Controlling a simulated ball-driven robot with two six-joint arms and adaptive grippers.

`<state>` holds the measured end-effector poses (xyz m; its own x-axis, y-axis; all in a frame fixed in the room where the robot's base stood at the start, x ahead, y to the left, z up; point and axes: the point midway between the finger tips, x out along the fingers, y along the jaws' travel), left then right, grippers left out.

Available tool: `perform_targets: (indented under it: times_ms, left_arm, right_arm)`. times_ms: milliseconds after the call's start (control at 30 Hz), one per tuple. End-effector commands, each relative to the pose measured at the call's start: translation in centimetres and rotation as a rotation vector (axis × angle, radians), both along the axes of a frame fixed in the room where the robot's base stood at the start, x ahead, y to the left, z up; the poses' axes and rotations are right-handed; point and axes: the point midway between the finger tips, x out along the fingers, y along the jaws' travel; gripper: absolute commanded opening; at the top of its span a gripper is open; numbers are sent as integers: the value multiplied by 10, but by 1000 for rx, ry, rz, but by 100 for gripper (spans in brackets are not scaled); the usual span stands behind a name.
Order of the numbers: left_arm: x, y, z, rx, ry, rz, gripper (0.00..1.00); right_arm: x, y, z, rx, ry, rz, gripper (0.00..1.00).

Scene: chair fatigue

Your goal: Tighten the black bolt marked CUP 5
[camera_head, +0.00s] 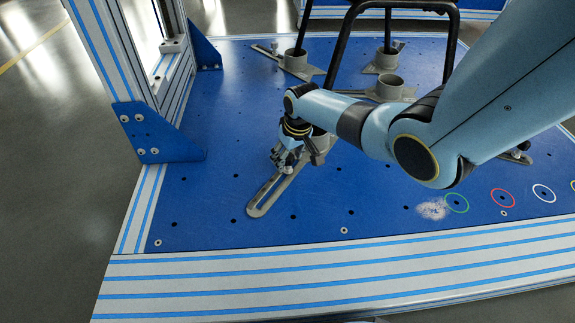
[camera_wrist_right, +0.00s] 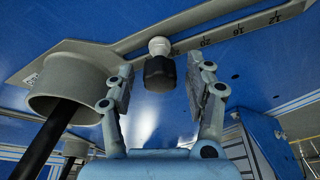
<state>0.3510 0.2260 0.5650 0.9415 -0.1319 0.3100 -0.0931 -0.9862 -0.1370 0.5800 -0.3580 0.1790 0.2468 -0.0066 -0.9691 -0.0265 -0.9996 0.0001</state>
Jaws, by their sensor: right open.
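My right gripper (camera_head: 286,157) reaches down over a grey slotted bar (camera_head: 265,198) on the blue platform. In the right wrist view my right gripper (camera_wrist_right: 160,80) is open, with one finger on each side of a black bolt (camera_wrist_right: 159,73). The bolt has a pale round part (camera_wrist_right: 159,46) at the bar's slot, and I see no finger touching it. No CUP 5 mark is readable. The grey cup (camera_wrist_right: 70,85) beside it holds a black chair leg (camera_wrist_right: 45,138). In the head view the gripper hides the bolt. My left gripper is not in view.
Other grey cups (camera_head: 390,87) hold the chair's (camera_head: 346,40) legs farther back. A blue bracket (camera_head: 150,130) and a striped frame post stand at the left. Coloured rings (camera_head: 503,198) and a pale patch (camera_head: 432,209) mark the front right. The front left platform is clear.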

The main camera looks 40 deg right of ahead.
Motion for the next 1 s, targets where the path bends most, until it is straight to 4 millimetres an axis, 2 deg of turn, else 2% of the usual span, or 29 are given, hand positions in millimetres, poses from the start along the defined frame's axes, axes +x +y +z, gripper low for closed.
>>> perform_targets:
  times_ms: [433,733,1000]
  left_arm:
    - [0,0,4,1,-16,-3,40]
    - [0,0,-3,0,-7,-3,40]
    - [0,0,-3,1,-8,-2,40]
  right_arm:
    - [0,0,-1,0,0,13,54]
    - [0,-2,-2,0,1,325,54]
    - [1,-1,0,0,0,353,54]
